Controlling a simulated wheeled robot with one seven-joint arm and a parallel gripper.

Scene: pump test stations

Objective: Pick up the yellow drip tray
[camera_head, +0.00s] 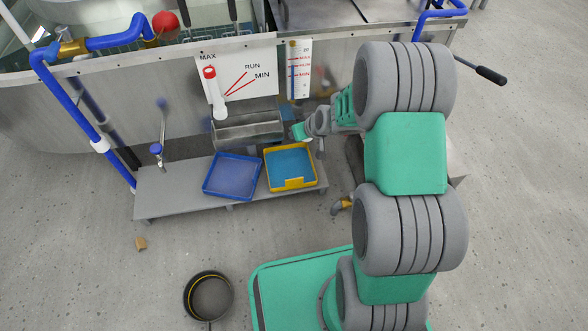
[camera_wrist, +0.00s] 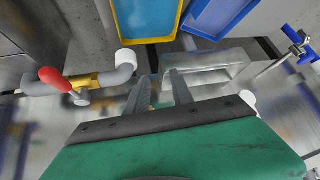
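The yellow drip tray (camera_head: 293,184) sits on a low grey shelf (camera_head: 168,196) in the head view, its inside blue. Its rim (camera_wrist: 147,41) also shows at the top of the wrist view, where the tray is cut off by the edge. My gripper (camera_wrist: 160,76) has its two fingers apart, with nothing held between them. In the head view my gripper (camera_head: 300,131) is small, behind and above the tray's back edge; its fingertips cannot be made out there. It appears apart from the tray.
A blue tray (camera_head: 232,176) lies close to the left of the yellow one. A grey metal box (camera_head: 247,130) stands behind the trays. A panel with MAX, RUN and MIN (camera_head: 240,75) rises behind. A red-handled valve (camera_wrist: 56,77) is at the wrist view's left. A dark pan (camera_head: 208,296) is on the floor.

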